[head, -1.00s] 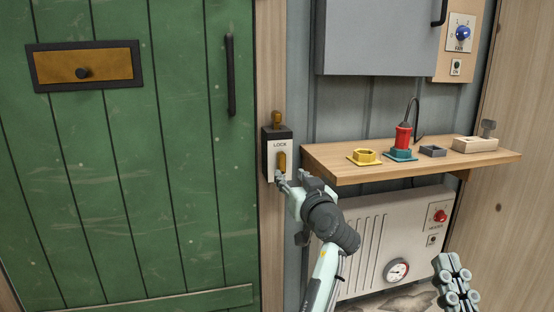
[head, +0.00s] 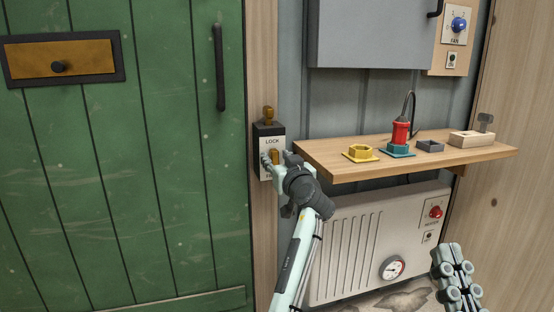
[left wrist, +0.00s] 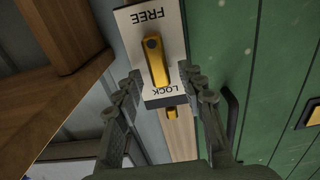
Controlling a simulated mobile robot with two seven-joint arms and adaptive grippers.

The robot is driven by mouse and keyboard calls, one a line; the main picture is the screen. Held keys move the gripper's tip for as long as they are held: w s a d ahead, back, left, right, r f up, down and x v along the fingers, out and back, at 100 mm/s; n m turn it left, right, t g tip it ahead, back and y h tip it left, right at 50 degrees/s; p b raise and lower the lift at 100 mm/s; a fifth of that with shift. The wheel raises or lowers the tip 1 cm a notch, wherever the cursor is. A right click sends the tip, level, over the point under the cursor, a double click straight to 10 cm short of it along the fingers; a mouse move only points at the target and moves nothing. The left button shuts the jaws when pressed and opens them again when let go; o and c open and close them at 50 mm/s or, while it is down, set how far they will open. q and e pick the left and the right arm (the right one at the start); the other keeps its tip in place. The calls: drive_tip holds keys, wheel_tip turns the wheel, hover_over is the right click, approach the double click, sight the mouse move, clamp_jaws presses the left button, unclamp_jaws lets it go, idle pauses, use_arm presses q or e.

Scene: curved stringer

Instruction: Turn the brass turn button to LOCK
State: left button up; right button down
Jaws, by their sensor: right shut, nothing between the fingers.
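The brass turn button (head: 275,156) sits on a white plate (head: 265,172) on a dark box on the wooden post. In the left wrist view the button (left wrist: 157,62) lies lengthwise between the words FREE and LOCK, with a dark round spot at its FREE end. My left gripper (head: 277,160) is at the plate, open, one finger on each side of the button. In the left wrist view its fingertips (left wrist: 162,78) look clear of the button; whether they touch the plate I cannot tell. My right gripper (head: 449,256) is shut and empty at the lower right.
A green door (head: 120,180) with a dark handle (head: 219,67) is left of the post. A wooden shelf (head: 330,170) with a yellow nut (head: 360,153) and a red tool (head: 400,132) is close on the right. A heater (head: 345,245) stands below it.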

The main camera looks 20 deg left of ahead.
use_arm(q)
clamp_jaws()
